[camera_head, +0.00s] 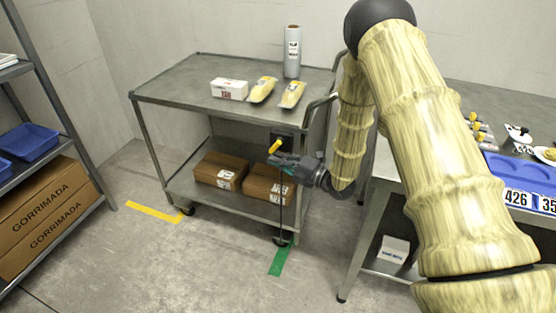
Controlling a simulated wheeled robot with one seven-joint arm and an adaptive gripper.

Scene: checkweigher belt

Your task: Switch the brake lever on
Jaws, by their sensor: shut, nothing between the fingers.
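The brake lever has a yellow handle (275,146) sticking out to the lower left from a dark mount (284,136) on the cart's near right side. A thin dark rod runs down from there to the caster (282,240) at the cart's near right corner. My gripper (272,160) is shut and empty, just below the yellow handle. Its fingers point left. It looks close to the handle, but I cannot tell whether they touch. My gripper hides part of the area under the mount.
The grey cart (175,83) carries a white box (229,89), two yellow packs and a roll (292,52). Two cardboard boxes (219,170) lie on its lower shelf. A steel table (452,96) with blue trays stands at right, a shelf rack at left.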

